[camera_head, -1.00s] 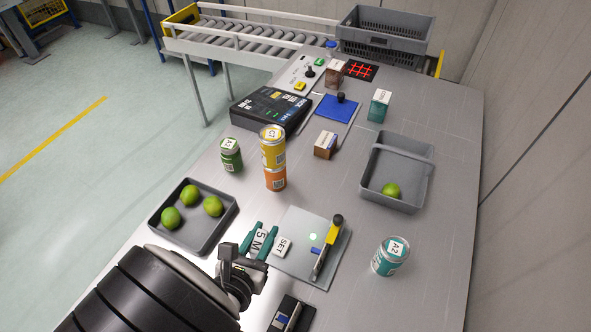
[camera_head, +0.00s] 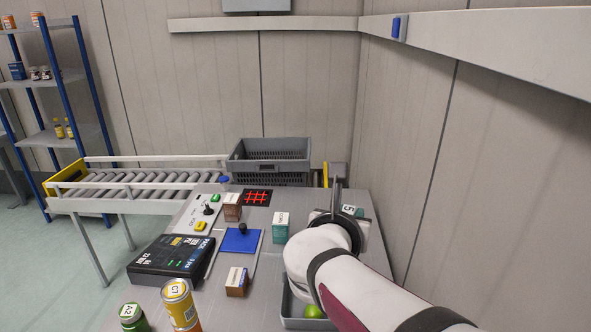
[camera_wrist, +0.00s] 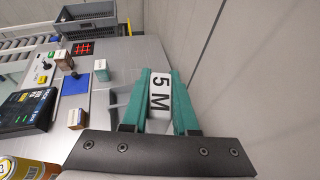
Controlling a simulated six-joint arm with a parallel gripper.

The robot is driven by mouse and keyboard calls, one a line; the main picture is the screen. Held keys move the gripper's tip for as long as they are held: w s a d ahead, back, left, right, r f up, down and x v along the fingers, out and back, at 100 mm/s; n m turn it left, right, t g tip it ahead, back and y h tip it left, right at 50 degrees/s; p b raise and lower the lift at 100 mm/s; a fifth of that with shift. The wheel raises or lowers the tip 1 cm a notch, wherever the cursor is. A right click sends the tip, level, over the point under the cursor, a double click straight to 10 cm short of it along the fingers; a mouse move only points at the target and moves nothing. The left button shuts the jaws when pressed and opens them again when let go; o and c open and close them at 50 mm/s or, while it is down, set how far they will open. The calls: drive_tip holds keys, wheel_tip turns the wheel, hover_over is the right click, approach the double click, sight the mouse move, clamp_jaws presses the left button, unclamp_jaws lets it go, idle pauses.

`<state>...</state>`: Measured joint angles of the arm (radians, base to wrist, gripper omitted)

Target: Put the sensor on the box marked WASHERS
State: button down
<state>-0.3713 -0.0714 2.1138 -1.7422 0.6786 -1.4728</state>
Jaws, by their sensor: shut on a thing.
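My gripper (camera_head: 349,211) is raised at the right of the bench, near the wall. In the wrist view its two teal fingers (camera_wrist: 160,78) are shut on a white block lettered 5 M (camera_wrist: 160,97), which may be the sensor. Three small labelled boxes stand on the bench to the left of my gripper: a teal box (camera_head: 282,232), a brown box (camera_head: 232,208) and a brown-and-blue box (camera_head: 236,284). Their labels are too small to read, so I cannot tell which says WASHERS. My gripper is apart from all three.
A blue plate with a knob (camera_head: 241,240) lies among the boxes. A black case (camera_head: 165,260) and cans (camera_head: 180,302) are at left. My arm partly hides a grey tray (camera_head: 290,312) holding a lime. A grey crate (camera_head: 268,165) stands at the back; the wall is close on the right.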

drive_tip(key=w+a+f, duration=0.3)
drive_tip(key=w, duration=0.5)
drive_tip(key=n+y, duration=0.3)
drive_tip(key=y, duration=0.1)
hover_over(238, 271)
drive_tip(key=f, duration=2.5)
drive_tip(key=shift+s+d+f, duration=0.1)
drive_tip(key=shift+d+f, duration=0.15)
drive_tip(key=shift+f, duration=0.1)
drive_tip(key=f, duration=0.4)
drive_tip(key=shift+a, duration=0.2)
drive_tip(key=shift+f, duration=0.1)
drive_tip(key=shift+f, duration=0.1)
drive_tip(key=c, duration=0.7)
unclamp_jaws()
